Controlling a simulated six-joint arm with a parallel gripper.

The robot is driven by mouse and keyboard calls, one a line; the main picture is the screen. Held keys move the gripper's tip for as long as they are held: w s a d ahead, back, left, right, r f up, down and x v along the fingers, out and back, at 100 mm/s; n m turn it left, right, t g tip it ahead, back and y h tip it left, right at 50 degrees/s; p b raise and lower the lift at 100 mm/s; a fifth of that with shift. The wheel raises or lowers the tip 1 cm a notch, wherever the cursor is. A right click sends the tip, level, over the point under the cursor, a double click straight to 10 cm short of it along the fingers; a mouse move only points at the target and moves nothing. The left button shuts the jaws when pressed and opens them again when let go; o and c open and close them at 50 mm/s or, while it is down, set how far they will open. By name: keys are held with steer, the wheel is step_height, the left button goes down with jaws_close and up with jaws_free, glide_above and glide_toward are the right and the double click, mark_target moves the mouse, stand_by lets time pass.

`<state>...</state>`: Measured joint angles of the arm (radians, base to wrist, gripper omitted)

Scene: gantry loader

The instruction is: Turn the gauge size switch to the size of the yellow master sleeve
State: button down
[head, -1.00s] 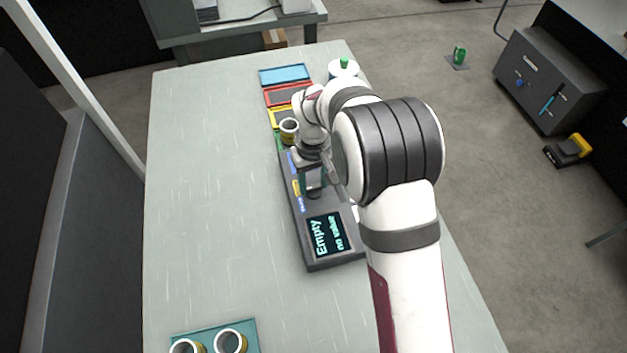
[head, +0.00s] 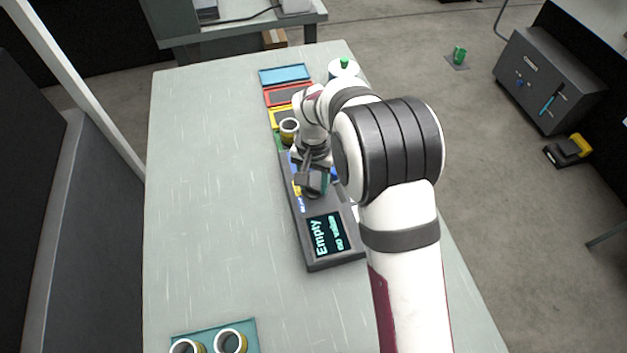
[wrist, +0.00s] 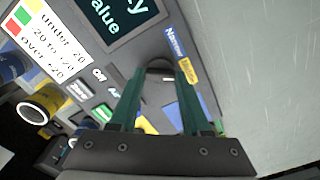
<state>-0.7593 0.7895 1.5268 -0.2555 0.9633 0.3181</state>
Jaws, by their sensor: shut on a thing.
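My gripper (wrist: 160,90) is shut on the dark size switch knob (wrist: 158,66) of the gauge (head: 315,262). The knob lies between the green fingertips and is partly hidden by them. A small white mark shows near the fingertips; I cannot tell which size it selects. A blue "Narrow" label (wrist: 174,41) and a yellow label (wrist: 188,70), apparently "Medium", sit beside the knob. A yellow sleeve (wrist: 36,112), probably the master sleeve, stands by the gauge at the left of the wrist view. A blue one (wrist: 10,66) is beyond it. The display (head: 327,234) reads "Empty no value".
A sleeve (head: 289,131) stands at the gauge's far end, near blue (head: 285,75), red (head: 270,97) and yellow trays. Two sleeves (head: 231,343) sit on a teal tray (head: 248,326) at the near left. The table's left side is clear.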

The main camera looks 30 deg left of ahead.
mark_target(313, 187)
stand_by(0.3)
steer(key=shift+c, duration=1.8)
jaws_free()
step_height(313, 187, up, 16)
steer(key=shift+f, duration=0.1)
